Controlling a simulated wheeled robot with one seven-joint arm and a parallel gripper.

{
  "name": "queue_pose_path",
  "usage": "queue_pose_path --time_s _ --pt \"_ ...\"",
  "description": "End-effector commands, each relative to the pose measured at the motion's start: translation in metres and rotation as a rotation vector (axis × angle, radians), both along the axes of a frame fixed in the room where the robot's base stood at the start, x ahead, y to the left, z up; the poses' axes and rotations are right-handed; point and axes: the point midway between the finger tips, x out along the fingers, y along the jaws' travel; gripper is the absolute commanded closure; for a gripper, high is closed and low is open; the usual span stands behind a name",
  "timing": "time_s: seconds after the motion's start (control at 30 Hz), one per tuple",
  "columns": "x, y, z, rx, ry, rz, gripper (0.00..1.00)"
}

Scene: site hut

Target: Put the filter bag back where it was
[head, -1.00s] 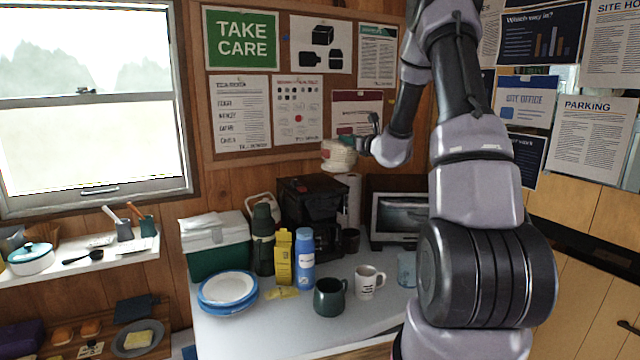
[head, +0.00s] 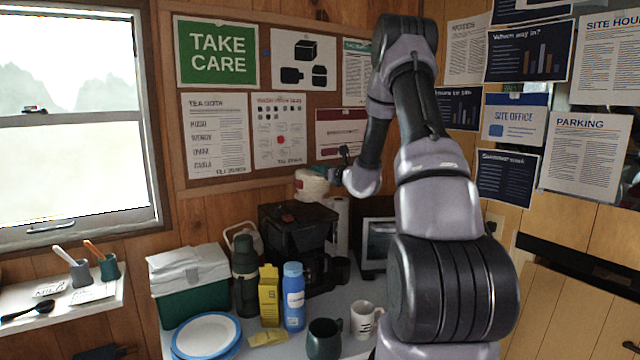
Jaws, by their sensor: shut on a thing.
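A pale, round, soft-looking bundle (head: 312,185), which I take to be the filter bag, is at the end of my arm in the head view. My gripper (head: 329,176) is shut on it from the right. The fingers are small and partly hidden by the bundle and my wrist. The bundle shows just above the top of the black coffee maker (head: 290,222); I cannot tell whether it touches it.
A paper roll (head: 338,222) stands behind, right of the coffee maker. A green cooler box (head: 191,300), dark flask (head: 245,276), yellow carton (head: 269,294), blue bottle (head: 293,296) and mugs crowd the counter. The noticeboard (head: 264,184) is behind.

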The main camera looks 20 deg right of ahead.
Motion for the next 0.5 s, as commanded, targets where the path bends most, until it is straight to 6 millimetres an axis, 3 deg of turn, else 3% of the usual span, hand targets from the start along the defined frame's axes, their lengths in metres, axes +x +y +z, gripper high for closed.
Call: queue_pose_path --time_s 0.3,0.5 --pt "0.000 0.000 -0.037 0.001 0.002 0.000 1.00" --pt "0.000 0.000 -0.039 -0.001 -0.001 0.000 1.00"
